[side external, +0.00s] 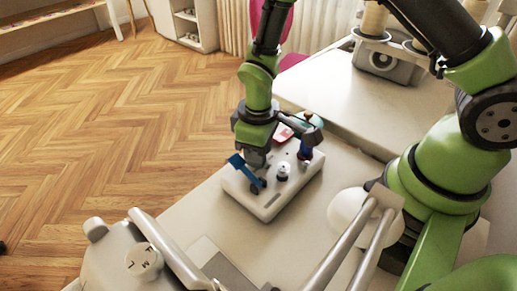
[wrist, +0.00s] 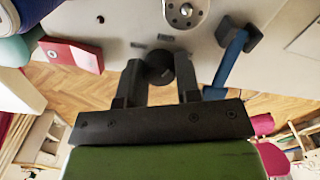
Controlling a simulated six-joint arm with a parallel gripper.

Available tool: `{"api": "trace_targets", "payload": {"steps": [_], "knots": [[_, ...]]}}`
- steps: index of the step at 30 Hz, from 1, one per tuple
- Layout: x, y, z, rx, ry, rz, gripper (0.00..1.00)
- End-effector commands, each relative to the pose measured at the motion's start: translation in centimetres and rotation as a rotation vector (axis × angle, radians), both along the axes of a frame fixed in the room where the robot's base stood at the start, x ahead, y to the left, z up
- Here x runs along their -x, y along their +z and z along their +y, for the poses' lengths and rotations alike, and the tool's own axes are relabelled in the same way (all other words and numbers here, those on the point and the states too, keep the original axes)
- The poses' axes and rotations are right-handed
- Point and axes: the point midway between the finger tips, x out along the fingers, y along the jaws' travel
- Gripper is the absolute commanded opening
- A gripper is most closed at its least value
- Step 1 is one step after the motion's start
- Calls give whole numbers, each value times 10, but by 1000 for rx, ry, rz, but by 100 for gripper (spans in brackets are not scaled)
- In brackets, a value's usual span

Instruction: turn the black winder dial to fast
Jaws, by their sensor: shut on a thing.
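The black winder dial (wrist: 160,68) is a round dark knob on the pale top of the winder box. In the wrist view it sits between the two dark fingers of my gripper (wrist: 159,80), which are shut on it. In the side view my gripper (side external: 256,158) points down at the far-left part of the white winder box (side external: 268,208) and hides the dial. Small dark marks lie on the panel beside the dial in the wrist view. I cannot read any setting there.
A blue lever (wrist: 232,58) stands close to the right finger in the wrist view. A red part (wrist: 72,55) is at the left, and a round metal disc (wrist: 186,12) is at the top. A pale machine (side external: 135,262) stands at the front left in the side view.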

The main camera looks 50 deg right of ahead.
Motion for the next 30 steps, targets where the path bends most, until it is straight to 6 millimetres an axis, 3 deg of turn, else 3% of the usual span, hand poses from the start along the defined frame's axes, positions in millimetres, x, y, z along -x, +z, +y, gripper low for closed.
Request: {"api": "trace_targets", "payload": {"steps": [15,30], "knots": [[0,0,0,1,-456,2,7],[1,0,0,1,-657,2,7]]}}
